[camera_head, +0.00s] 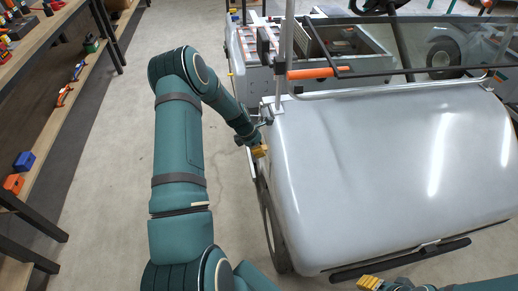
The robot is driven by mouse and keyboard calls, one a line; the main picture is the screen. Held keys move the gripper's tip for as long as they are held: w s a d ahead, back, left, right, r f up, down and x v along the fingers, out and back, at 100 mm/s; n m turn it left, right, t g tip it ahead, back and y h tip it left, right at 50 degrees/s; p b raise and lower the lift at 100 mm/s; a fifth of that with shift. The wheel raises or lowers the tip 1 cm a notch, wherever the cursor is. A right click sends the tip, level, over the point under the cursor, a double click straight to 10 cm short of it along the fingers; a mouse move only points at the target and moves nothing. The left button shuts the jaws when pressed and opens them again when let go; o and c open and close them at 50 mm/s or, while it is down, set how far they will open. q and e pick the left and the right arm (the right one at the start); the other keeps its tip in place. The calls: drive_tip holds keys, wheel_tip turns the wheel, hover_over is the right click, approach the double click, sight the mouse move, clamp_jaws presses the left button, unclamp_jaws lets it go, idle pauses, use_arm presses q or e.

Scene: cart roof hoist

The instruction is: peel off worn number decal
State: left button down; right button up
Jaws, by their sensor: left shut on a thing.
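My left gripper (261,151), with yellow fingertips, is at the left edge of the white golf cart's front cowl (380,170), just below the corner post. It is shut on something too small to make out. I cannot pick out the worn number decal; it may be hidden at the fingertips. My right gripper (369,282), also with yellow fingertips, is at the bottom edge in front of the cart's dark bumper bar (400,260). Whether its fingers are open or shut is unclear.
An orange-sleeved bar (310,73) and a white upright post (287,45) stand at the cart's front. A shelf with a blue box (24,161) and an orange box (13,183) is on the left. The floor (105,180) between shelf and cart is clear.

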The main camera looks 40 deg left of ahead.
use_arm(q)
drive_tip(key=shift+s+a, duration=1)
drive_tip(key=shift+s, duration=0.25)
idle(1.9)
drive_tip(key=shift+s+a, duration=0.9)
drive_tip(key=shift+s, duration=0.25)
drive_tip(key=shift+s+a, duration=0.9)
drive_tip(key=shift+s, duration=0.2)
